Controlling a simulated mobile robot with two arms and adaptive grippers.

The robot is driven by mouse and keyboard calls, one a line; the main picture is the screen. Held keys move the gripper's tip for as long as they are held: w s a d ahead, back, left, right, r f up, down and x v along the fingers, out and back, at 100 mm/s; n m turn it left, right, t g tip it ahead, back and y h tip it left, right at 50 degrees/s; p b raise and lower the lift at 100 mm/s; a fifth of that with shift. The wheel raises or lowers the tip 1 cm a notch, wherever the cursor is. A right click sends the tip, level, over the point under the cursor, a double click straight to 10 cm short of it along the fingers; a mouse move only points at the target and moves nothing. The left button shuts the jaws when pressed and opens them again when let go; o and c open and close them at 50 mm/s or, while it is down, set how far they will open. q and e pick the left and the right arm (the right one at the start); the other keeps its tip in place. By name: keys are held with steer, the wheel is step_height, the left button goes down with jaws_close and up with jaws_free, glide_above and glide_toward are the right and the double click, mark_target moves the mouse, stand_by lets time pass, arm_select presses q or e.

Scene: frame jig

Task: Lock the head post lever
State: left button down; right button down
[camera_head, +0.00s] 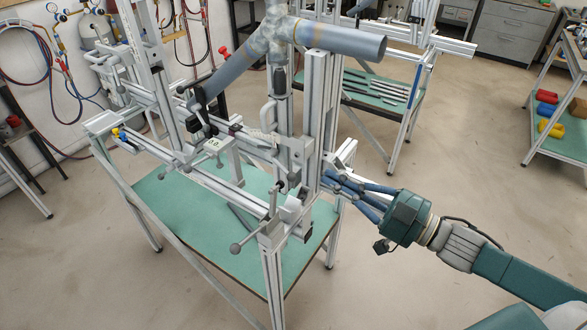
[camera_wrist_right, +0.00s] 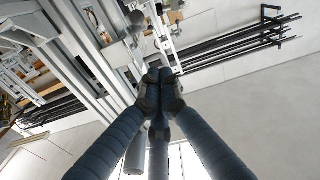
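The frame jig (camera_head: 318,115) stands on a green-topped bench, with grey tubes (camera_head: 340,40) joined above it. A ball-ended lever (camera_head: 238,248) sticks out at its near lower corner, and another small lever (camera_head: 277,188) stands above the near rail. I cannot tell for sure which one is the head post lever. My right gripper (camera_head: 328,180) reaches in from the right to the jig's right upright. Its blue fingers converge at the tips in the right wrist view (camera_wrist_right: 160,86), with nothing visible between them. Contact with the jig is unclear. My left gripper is not in view.
The bench top (camera_head: 165,205) lies under the jig. A second bench (camera_head: 375,95) with dark rods stands behind. A shelf (camera_head: 560,145) with coloured bins is at the right. Hoses and gas gear hang at the left wall.

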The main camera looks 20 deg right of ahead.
steer(key=r+p, duration=0.1)
steer(key=p, duration=0.2)
glide_above(291, 180)
steer(key=s, duration=0.1)
steer(key=shift+w+d+f+p, duration=0.1)
steer(key=shift+w+f+p, duration=0.1)
steer(key=shift+f, duration=0.5)
steer(key=shift+w+d+f+p, duration=0.1)
steer(key=shift+w+f, duration=0.05)
steer(key=shift+f, duration=0.5)
steer(key=shift+w+d+f+p, duration=0.1)
steer(key=shift+w+f, duration=0.1)
steer(key=shift+f, duration=0.5)
steer(key=shift+f+b, duration=0.2)
steer(key=shift+b, duration=0.15)
steer(key=f+t+y+b, duration=0.1)
steer(key=f+t+b, duration=0.1)
steer(key=b, duration=0.5)
steer(key=f+t+y+b, duration=0.1)
steer(key=t+y+b, duration=0.1)
steer(key=b, duration=0.6)
steer(key=shift+w+a+f, duration=0.1)
steer(key=shift+w+f, duration=0.1)
steer(key=shift+f, duration=0.15)
steer(key=shift+b, duration=0.45)
steer(key=shift+r, duration=0.2)
